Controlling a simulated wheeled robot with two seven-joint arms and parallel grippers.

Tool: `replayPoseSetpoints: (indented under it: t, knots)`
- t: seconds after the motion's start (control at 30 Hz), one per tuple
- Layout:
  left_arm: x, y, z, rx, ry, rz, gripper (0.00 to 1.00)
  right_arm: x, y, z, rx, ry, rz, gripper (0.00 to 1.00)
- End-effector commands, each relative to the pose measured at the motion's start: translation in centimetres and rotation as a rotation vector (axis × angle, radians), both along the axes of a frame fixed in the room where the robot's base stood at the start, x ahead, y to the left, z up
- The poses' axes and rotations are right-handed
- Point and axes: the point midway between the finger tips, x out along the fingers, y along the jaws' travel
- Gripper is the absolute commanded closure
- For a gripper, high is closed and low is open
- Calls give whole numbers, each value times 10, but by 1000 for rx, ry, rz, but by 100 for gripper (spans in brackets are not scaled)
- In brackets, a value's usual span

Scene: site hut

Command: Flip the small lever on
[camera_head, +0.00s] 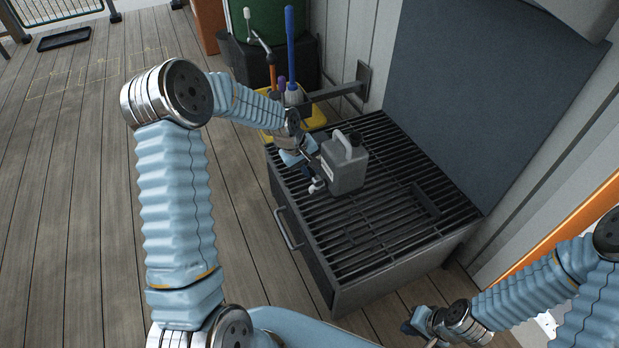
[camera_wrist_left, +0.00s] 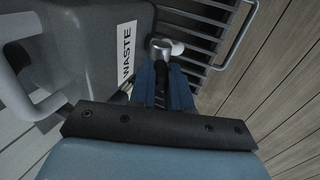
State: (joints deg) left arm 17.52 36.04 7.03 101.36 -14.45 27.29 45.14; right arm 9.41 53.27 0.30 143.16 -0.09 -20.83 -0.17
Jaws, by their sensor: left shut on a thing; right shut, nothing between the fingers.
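A small metal fitting (camera_wrist_left: 160,46) with a white tip (camera_wrist_left: 178,48), possibly the small lever, shows just beyond my left fingertips in the left wrist view. In the head view the white-tipped part (camera_head: 317,187) is at the left edge of the slatted grate. My left gripper (camera_head: 309,173) is shut on this fitting, close beside a grey jug; the fingers (camera_wrist_left: 165,72) hide part of it. I cannot tell which way the lever points. My right gripper (camera_head: 410,325) is shut and empty, low at the bottom right, away from the grate.
The grey jug (camera_head: 344,168), labelled WASTE (camera_wrist_left: 125,55), stands upright on the slatted grate (camera_head: 395,215) very close to my left gripper. A drawer handle (camera_head: 288,230) is on the unit's front. A yellow bucket (camera_head: 312,118) with brushes stands behind.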

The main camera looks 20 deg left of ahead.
Motion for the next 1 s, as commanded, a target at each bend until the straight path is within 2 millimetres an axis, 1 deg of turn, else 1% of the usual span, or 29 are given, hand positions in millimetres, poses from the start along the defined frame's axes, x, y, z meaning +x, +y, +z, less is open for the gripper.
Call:
replayPoseSetpoints:
  t: [0.03, 0.17, 0.3, 0.5, 0.7, 1.0]
  knots:
    - [-2, 4, -8, -29, -32, 9, 100, 1, -2, -15, -4, -3, -5, 100]
    - [-6, 8, -13, -100, -112, 9, 100, 4, -8, -34, -12, -7, -14, 100]
    - [-9, 11, -18, -166, -189, 9, 100, 2, -5, -55, -5, -2, -10, 100]
    - [-12, 12, -20, -239, -270, 6, 100, 1, -2, -78, 2, 3, -5, 100]
    - [-13, 13, -20, -280, -315, 3, 100, 1, -1, -89, 6, 7, -2, 100]
    - [-14, 12, -18, -295, -331, 0, 100, 1, 0, -92, 7, 8, -1, 100]
